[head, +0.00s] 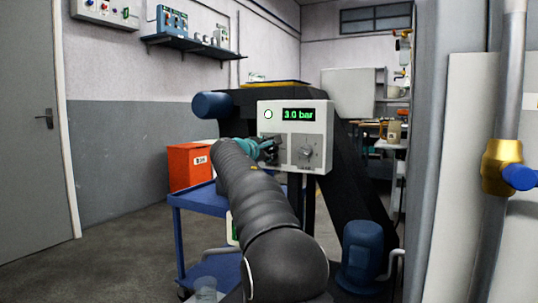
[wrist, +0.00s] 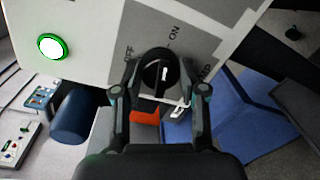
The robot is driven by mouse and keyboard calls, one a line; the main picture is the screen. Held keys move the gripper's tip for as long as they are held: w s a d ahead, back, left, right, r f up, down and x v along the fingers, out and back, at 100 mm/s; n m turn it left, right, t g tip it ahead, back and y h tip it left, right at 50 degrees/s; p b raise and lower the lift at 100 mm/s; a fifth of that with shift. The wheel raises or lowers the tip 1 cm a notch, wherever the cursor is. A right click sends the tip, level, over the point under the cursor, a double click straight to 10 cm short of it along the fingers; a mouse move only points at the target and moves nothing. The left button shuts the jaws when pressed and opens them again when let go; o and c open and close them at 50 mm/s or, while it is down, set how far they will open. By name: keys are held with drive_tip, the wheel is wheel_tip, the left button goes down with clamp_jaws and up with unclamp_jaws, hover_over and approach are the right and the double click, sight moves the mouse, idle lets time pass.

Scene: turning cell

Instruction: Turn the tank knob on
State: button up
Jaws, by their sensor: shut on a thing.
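A white control panel (head: 318,117) faces me in the head view, with a display reading 3.0 bar. My gripper (head: 268,148) is at its left knob, which it mostly hides there. In the wrist view my gripper (wrist: 163,88) is shut on this black knob (wrist: 163,70), with one finger on each side. The knob carries a white pointer mark, and OFF and ON are printed beside it on a grey patch. The exact label the mark points to is hard to tell. A tank label is not readable.
A second knob (head: 305,152) sits close to the right on the panel. A green-ringed round light (wrist: 52,46) is on the panel. A blue cart (head: 200,197) with an orange-red box (head: 188,166) stands to the left. A pipe with a brass valve (head: 499,166) is at the right.

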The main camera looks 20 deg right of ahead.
drive_tip(key=shift+a+m+b, duration=0.1)
drive_tip(key=shift+m+b, duration=0.45)
drive_tip(key=shift+m, duration=0.55)
drive_tip(key=o, duration=1.1)
drive_tip(key=shift+o, duration=0.2)
drive_tip(key=shift+m, duration=0.3)
drive_tip(key=v, duration=1.1)
drive_tip(key=shift+s+a, duration=0.25)
drive_tip(key=shift+s, duration=0.05)
drive_tip(key=shift+s, duration=0.1)
